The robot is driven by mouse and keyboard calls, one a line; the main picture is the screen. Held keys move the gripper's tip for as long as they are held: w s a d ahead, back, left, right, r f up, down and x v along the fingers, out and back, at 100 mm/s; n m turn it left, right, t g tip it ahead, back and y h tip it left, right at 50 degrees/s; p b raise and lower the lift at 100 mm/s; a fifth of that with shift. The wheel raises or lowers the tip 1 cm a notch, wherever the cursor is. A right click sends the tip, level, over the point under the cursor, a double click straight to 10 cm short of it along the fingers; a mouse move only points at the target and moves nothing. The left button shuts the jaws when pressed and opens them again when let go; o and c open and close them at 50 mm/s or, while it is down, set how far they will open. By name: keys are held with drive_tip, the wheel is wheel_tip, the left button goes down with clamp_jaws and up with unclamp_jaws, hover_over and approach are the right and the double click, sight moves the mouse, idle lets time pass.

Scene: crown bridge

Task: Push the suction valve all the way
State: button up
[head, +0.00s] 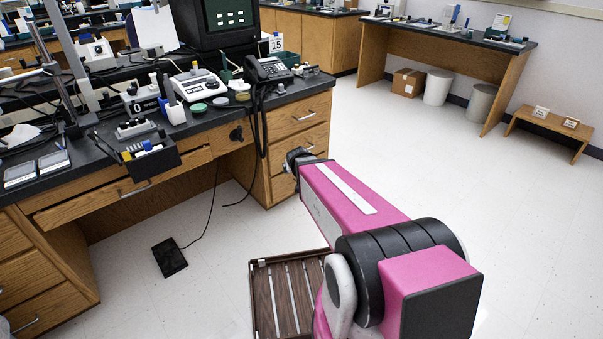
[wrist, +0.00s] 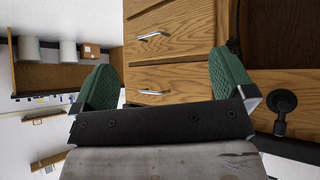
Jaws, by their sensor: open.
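A black round knob on a short stem, which looks like the suction valve (head: 236,134), sticks out from the wooden front under the bench top, left of the drawers. In the wrist view the valve (wrist: 284,102) is at the right edge, outside my right finger. My gripper (wrist: 164,80) is open and empty, its two green fingers spread wide before wooden drawer fronts. In the head view the dark end of my arm (head: 297,160) is in front of the drawer stack, to the right of the valve and apart from it. The fingers are hard to make out there.
The drawer stack (head: 300,135) with metal handles stands close to my gripper. Black cables (head: 258,125) hang down the bench front between the valve and the drawers. A telephone (head: 268,70) stands on the bench top (head: 215,112).

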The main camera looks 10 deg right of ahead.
drive_tip(key=shift+s+d+f+g, duration=0.2)
drive_tip(key=shift+s+g, duration=0.15)
drive_tip(key=shift+s, duration=0.3)
drive_tip(key=shift+s+d+f+g, duration=0.1)
drive_tip(key=shift+s+d+g, duration=0.2)
drive_tip(key=shift+s, duration=0.35)
drive_tip(key=shift+a, duration=0.1)
drive_tip(key=s+g+y, duration=0.1)
drive_tip(key=s+g, duration=0.6)
drive_tip(key=s, duration=0.7)
drive_tip(key=shift+y, duration=0.3)
